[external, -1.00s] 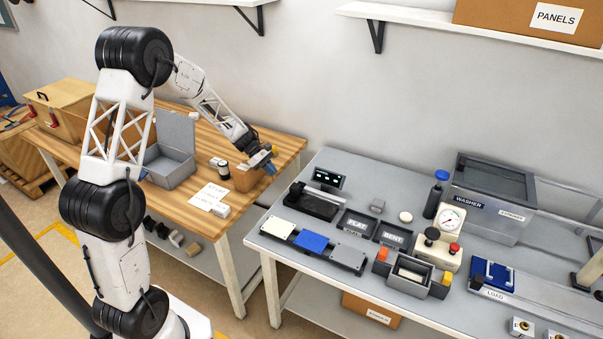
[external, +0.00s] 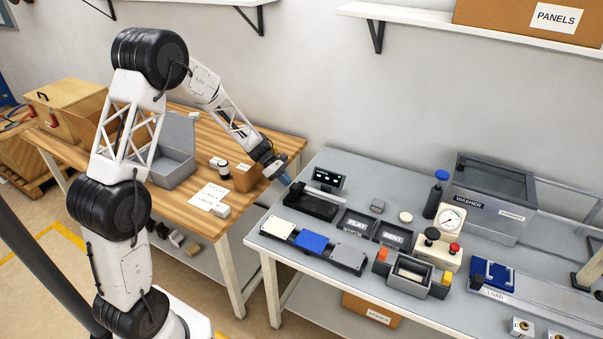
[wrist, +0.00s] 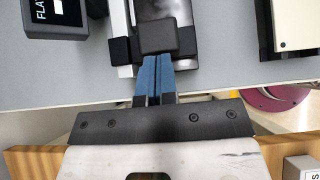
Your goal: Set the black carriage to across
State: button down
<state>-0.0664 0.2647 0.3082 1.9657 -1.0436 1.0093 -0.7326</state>
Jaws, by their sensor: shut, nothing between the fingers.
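The black unit (external: 312,205) with a silver rail stands at the left end of the grey bench. In the wrist view a black block (wrist: 157,37), which looks like the black carriage, sits across the silver rail (wrist: 118,28). My gripper (external: 287,180) is at the bench's left edge, beside that unit. In the wrist view its blue fingers (wrist: 157,62) are together with nothing between them. Their tips are right at the block's near side. I cannot tell whether they touch it.
A small display (external: 330,180) stands behind the black unit. A strip with white, blue and grey plates (external: 312,242) lies in front. Labelled trays (external: 355,222) are to the right. The wooden table (external: 190,200) is left, across a gap.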

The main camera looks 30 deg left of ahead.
aim_at(297, 186)
jog(key=shift+d, duration=0.15)
jog(key=d, duration=1.6)
jog(key=shift+d, duration=0.15)
jog(key=shift+a, duration=0.5)
jog(key=a, duration=0.3)
jog(key=v, duration=1)
jog(key=shift+a, duration=0.15)
jog(key=shift+r, duration=0.1)
